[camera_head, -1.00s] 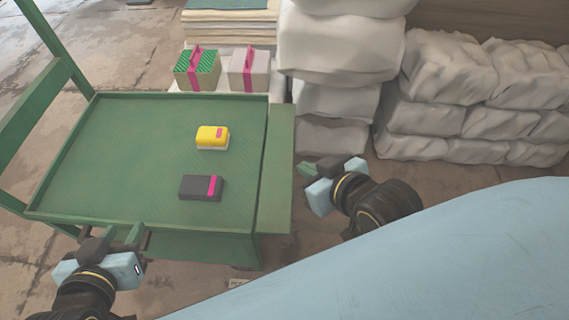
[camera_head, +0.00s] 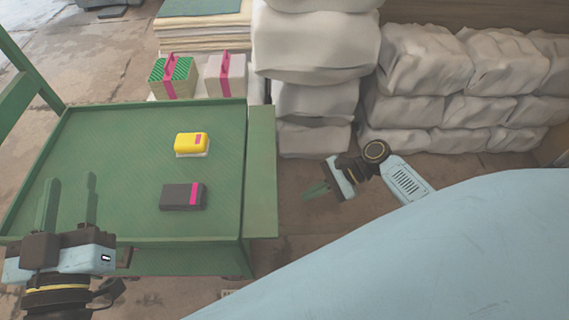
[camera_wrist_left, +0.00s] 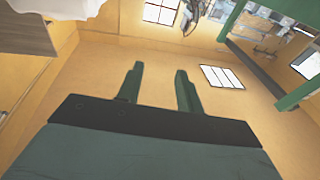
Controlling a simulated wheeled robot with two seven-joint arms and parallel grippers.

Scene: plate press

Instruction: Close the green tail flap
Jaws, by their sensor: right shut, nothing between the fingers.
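The green tail flap (camera_head: 262,172) is a long flat panel along the right end of the green cart bed (camera_head: 110,135) in the head view. It sits outside the bed's right rim, not standing up as a wall. My right gripper (camera_head: 316,192) is shut and empty, to the right of the flap and apart from it. My left gripper (camera_head: 71,190) is open and empty at the bed's front left edge, its fingers overlapping the bed in the picture. Its fingers also show in the left wrist view (camera_wrist_left: 158,72), with nothing between them.
A yellow block (camera_head: 190,143) and a dark block with a pink band (camera_head: 182,196) lie on the bed. Two boxes with pink straps (camera_head: 170,77) stand behind. White sacks (camera_head: 420,80) are stacked behind and right. Bare floor (camera_head: 300,215) lies beside the flap.

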